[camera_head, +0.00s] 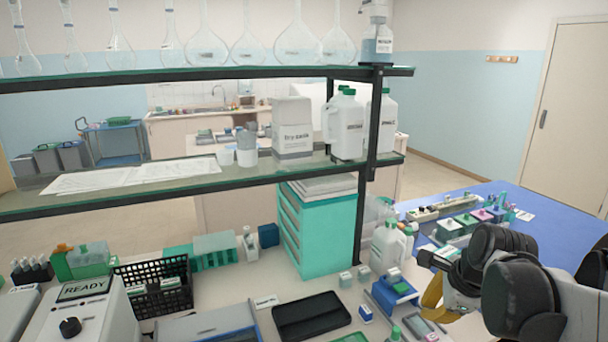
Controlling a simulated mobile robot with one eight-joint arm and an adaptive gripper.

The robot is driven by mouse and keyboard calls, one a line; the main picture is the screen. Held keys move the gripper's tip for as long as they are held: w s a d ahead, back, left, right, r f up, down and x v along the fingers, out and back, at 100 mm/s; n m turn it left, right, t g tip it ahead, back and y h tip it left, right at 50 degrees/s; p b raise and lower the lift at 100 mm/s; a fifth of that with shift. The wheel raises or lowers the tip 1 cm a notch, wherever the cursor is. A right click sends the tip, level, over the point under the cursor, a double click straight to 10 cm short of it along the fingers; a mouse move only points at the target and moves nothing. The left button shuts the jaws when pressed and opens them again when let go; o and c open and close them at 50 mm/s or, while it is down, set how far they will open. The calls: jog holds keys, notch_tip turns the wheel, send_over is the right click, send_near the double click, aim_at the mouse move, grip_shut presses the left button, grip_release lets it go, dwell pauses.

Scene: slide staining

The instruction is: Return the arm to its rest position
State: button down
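My arm (525,280) comes in from the right edge, with thick black and pale grey links folded close together above the right part of the bench. My gripper (428,258) seems to be the small dark end pointing left, near the white jug with a green cap (388,245). Its fingers are too small and partly covered by my arm, so I cannot tell whether they are open or shut. I see no held thing.
A two-tier glass shelf (210,180) with a black post (374,130) stands across the bench. Below it are a teal drawer unit (320,235), a black tray (310,315), a blue-and-white device (395,290) and a machine reading READY (85,315). A blue worktop (480,205) holds several small containers.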

jog(key=s+a+n+t+b, duration=0.1)
jog(key=s+a+n, duration=0.3)
jog(key=s+n, duration=0.3)
jog(key=s+a+f+n+h+b, duration=0.1)
jog(key=s+a+n, duration=0.3)
jog(key=n, duration=1)
jog(key=shift+s+a+t, duration=0.15)
jog(key=shift+s+t, duration=0.25)
jog(key=shift+s, duration=1.2)
